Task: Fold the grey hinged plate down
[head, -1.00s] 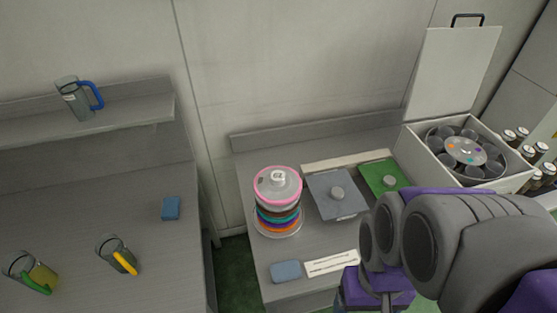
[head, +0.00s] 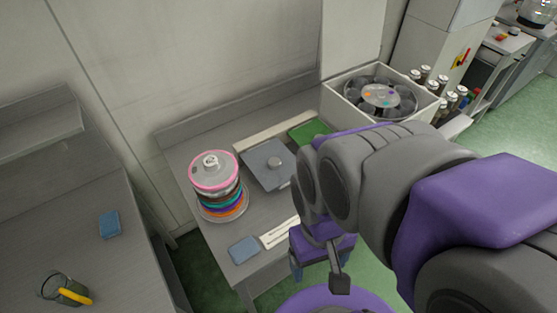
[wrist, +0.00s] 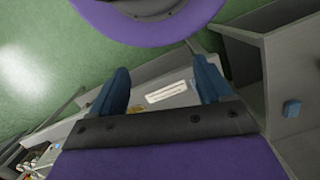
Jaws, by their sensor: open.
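The grey hinged plate (head: 262,176) has a round knob and sits on the right-hand metal table, in front of a pale strip along the back. It looks low, but I cannot tell its exact angle. A green plate (head: 309,131) with its own knob is beside it, partly hidden by my arm. My gripper (head: 318,272) is in front of the table's front edge, apart from the grey plate. In the wrist view my gripper (wrist: 163,82) has its two blue fingers spread, with nothing held between them. I cannot make out the grey plate in that view.
A stack of coloured discs (head: 218,185) stands left of the plate. A blue sponge (head: 244,250) and a white label strip (head: 281,233) lie near the front edge. An open white box (head: 345,108) stands at the right end. Green floor is free at right.

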